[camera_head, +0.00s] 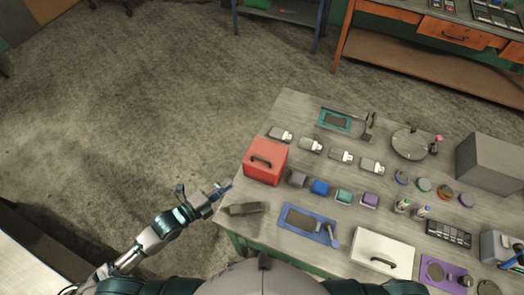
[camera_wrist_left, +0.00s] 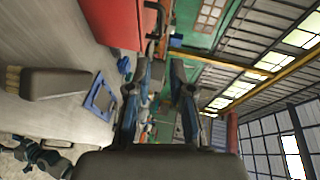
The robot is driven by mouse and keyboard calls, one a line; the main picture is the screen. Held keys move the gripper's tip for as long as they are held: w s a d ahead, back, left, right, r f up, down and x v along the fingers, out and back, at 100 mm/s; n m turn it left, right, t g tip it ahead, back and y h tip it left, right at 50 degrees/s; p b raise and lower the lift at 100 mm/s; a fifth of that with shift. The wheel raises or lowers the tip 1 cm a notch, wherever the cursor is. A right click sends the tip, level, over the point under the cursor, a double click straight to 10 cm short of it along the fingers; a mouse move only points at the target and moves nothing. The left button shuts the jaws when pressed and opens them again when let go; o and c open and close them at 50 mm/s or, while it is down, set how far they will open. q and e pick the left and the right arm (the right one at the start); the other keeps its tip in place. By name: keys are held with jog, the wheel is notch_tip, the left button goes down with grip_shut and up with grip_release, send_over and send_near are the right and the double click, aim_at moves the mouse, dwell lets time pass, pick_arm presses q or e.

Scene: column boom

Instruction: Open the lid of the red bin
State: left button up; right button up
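The red bin (camera_head: 270,173) stands at the left edge of the workbench, its lid down with a black handle on top. In the left wrist view the red bin (camera_wrist_left: 112,22) shows sideways at the top, with the dark handle (camera_wrist_left: 153,20) at its right side. My left gripper (camera_head: 226,186) is off the table's left edge, a little left of the bin and apart from it. In the left wrist view its two fingers (camera_wrist_left: 164,75) stand apart with nothing between them. My right gripper is not seen.
A blue tray (camera_head: 296,231) and a white lidded box (camera_head: 381,253) are in front. Small colored blocks, including a blue one (camera_head: 319,187), sit right of the bin. Floor on the left is clear.

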pick_arm(q)
jog(key=p, duration=0.1)
send_near(260, 159)
jog(key=x, duration=0.5)
jog(key=p+x, duration=0.1)
jog(key=x, duration=0.4)
jog(key=shift+d+f, duration=0.25)
jog(key=shift+w, duration=0.15)
jog(key=shift+a+f, duration=0.1)
jog(key=shift+a, duration=0.4)
grip_shut()
jog(key=shift+d, duration=0.2)
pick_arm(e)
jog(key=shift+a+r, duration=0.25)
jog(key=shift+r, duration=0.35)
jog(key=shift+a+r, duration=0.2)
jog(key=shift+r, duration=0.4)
